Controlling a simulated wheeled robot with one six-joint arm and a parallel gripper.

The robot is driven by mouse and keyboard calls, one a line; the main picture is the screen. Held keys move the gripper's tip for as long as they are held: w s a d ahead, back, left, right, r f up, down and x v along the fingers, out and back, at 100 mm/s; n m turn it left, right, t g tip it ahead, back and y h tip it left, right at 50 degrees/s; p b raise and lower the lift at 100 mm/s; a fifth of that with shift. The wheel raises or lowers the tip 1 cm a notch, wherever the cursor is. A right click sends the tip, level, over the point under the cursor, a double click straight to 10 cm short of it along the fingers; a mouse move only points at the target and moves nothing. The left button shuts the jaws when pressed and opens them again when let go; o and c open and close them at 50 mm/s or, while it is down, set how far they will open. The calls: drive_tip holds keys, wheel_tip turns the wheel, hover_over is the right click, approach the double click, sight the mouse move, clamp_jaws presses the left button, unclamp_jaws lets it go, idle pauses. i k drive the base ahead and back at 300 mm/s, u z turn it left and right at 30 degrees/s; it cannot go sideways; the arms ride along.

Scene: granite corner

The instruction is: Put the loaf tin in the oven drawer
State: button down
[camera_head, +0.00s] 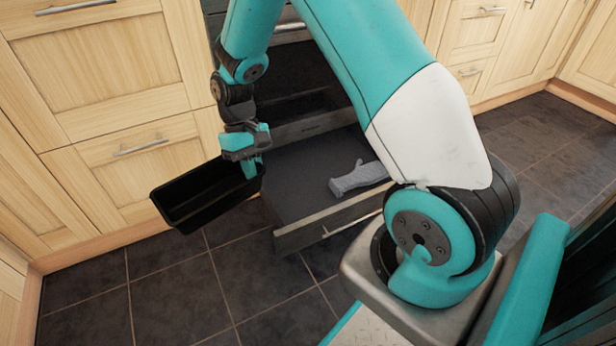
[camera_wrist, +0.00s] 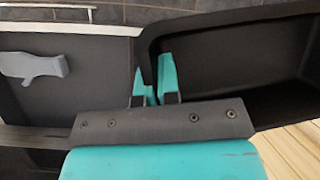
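The loaf tin (camera_head: 205,198) is black and rectangular. It is held in the air to the left of the oven drawer, tilted in the head view, its right end close to the drawer's left side. My gripper (camera_head: 252,167) is shut on the tin's wall at that right end. The oven drawer (camera_head: 330,226) is pulled open under the oven. Its dark floor also shows in the wrist view (camera_wrist: 100,85).
A grey oven mitt (camera_head: 358,178) lies in the right part of the drawer; the drawer's left and middle floor looks bare. Wooden cabinets (camera_head: 110,110) stand left of the oven. Dark floor tiles (camera_head: 180,290) in front are clear.

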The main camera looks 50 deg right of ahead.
sight(302, 199)
drive_tip(key=k, duration=0.85)
drive_tip(key=u, duration=0.75)
drive_tip(key=i, duration=1.95)
drive_tip(key=z, duration=2)
